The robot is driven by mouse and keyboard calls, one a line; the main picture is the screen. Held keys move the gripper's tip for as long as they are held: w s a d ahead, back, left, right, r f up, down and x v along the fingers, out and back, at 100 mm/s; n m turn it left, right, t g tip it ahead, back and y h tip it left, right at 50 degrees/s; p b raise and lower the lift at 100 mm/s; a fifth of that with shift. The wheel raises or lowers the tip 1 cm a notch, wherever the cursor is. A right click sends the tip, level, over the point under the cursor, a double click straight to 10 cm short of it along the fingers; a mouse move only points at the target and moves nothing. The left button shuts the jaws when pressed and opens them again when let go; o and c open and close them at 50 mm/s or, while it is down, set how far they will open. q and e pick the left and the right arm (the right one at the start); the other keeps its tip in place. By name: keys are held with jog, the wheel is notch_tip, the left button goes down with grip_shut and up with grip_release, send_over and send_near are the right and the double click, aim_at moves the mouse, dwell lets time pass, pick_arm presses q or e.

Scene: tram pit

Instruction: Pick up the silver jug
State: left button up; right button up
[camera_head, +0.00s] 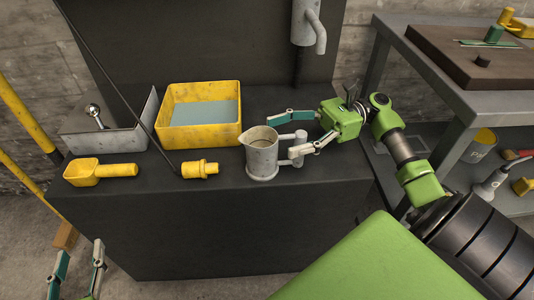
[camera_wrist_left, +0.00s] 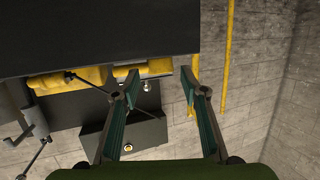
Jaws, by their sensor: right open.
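The silver jug (camera_head: 262,158) stands upright on the dark bench top, its spout to the left and its handle (camera_head: 299,144) to the right. My right gripper (camera_head: 281,134) comes in from the right and is open. One finger lies behind the handle and the other in front of it, close to the handle; contact cannot be told. My left gripper (camera_head: 81,254) is low at the left, off the bench, with its fingers apart and nothing between them. Its open fingers also show in the left wrist view (camera_wrist_left: 160,80). The jug cannot be made out clearly there.
On the bench left of the jug are a yellow bin (camera_head: 167,136), a yellow fitting (camera_head: 200,169), a yellow scoop (camera_head: 100,172) and a grey tray (camera_head: 76,145). A grey spout (camera_head: 311,28) hangs above. A grey shelf table (camera_head: 460,88) stands right.

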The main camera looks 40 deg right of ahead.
aim_at(265, 140)
jog(key=shift+b+x, duration=0.8)
jog(key=shift+x, duration=0.25)
jog(key=b+x, duration=0.1)
jog(key=x, duration=0.1)
jog(key=shift+w+a, duration=0.25)
jog(key=shift+a, duration=0.25)
pick_arm(q)
notch_tip(265, 140, up, 15)
jog(key=s+d+t+h, duration=0.1)
jog(key=t+h, duration=0.2)
jog(key=t, duration=0.5)
jog(key=shift+d+r, duration=0.15)
jog(key=shift+d, duration=0.2)
pick_arm(e)
jog(key=c, duration=1.3)
